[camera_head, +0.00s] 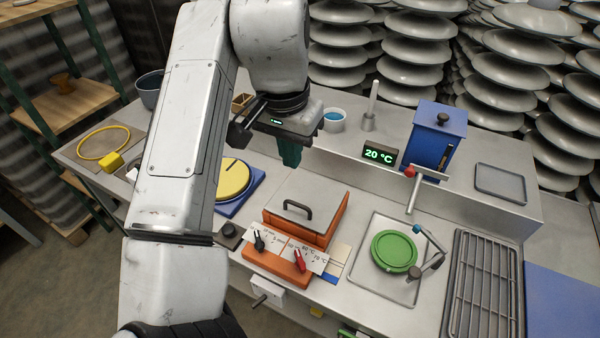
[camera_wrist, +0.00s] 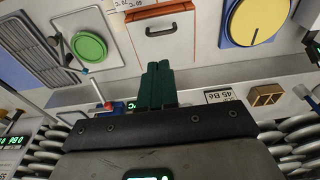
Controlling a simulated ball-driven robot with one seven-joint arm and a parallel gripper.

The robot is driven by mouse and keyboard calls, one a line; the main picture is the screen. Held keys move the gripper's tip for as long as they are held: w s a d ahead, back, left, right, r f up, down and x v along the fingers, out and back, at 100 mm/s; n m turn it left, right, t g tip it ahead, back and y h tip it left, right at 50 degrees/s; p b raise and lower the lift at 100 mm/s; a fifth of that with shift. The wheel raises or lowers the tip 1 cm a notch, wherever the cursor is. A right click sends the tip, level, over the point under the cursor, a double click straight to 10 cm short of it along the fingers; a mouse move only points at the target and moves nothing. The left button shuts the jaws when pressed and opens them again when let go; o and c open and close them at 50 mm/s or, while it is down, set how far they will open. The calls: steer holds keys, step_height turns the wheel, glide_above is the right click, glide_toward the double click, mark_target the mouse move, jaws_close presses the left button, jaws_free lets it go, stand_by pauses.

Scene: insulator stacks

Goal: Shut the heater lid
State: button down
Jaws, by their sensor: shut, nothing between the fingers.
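The heater (camera_head: 292,233) is an orange box in the middle of the counter. Its grey lid (camera_head: 325,205) has a dark bar handle (camera_head: 298,209) and lies over the box, roughly flat. I cannot tell whether a small gap stays under it. In the wrist view the orange-edged heater (camera_wrist: 150,13) shows at top centre, partly cut off by the frame edge. My gripper (camera_head: 290,158) is above the counter, behind and over the far side of the heater, apart from the lid. Its dark green fingers (camera_wrist: 158,72) are together and empty.
A control panel with a red knob (camera_head: 299,260) fronts the heater. A yellow disc on a blue base (camera_head: 240,203) stands left, a green dish on a tray (camera_head: 394,251) right. Behind are a 20 °C display (camera_head: 379,154), a blue box (camera_head: 436,130) and a white cup (camera_head: 334,122).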

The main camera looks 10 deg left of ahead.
mark_target(299, 205)
steer(key=f, duration=0.4)
steer(key=w+f, duration=0.1)
steer(key=f, duration=0.4)
steer(key=w+f+p, duration=0.1)
steer(key=f, duration=0.3)
steer(key=shift+d+f, duration=0.3)
steer(key=shift+d, duration=0.05)
steer(key=shift+s, duration=0.1)
